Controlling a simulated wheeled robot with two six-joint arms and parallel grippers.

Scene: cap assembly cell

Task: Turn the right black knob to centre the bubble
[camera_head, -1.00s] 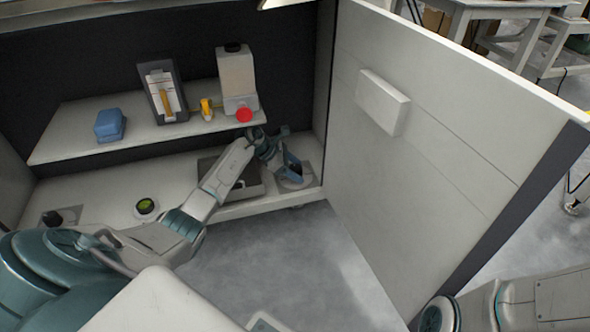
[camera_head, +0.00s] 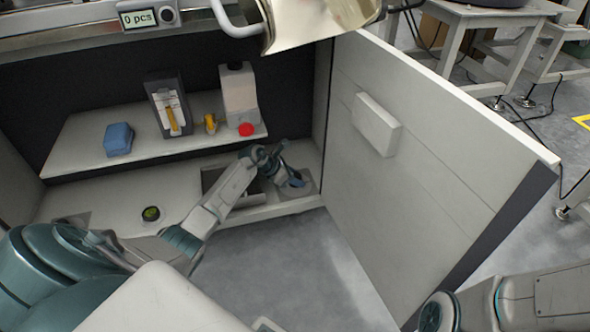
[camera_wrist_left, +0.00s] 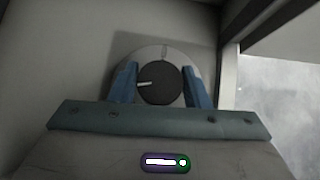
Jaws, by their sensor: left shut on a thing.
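My left gripper (camera_head: 294,180) reaches into the cabinet to the right end of its floor. In the left wrist view, its blue fingers (camera_wrist_left: 160,70) are shut on the right black knob (camera_wrist_left: 159,84), one on each side. The knob's white pointer line points left. A pale round dial plate (camera_wrist_left: 150,55) with a mark at its top lies around the knob. In the head view my gripper hides the knob. The round green bubble level (camera_head: 151,213) sits on the cabinet floor left of my forearm; its bubble is too small to place. My right gripper is out of view.
A shelf (camera_head: 85,163) above holds a blue block (camera_head: 118,139), a clipboard stand (camera_head: 168,105), a yellow item (camera_head: 210,123), a white bottle (camera_head: 239,95) and a red button (camera_head: 246,129). A dark recess lies beside my forearm. An open white door (camera_head: 430,150) bounds the right.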

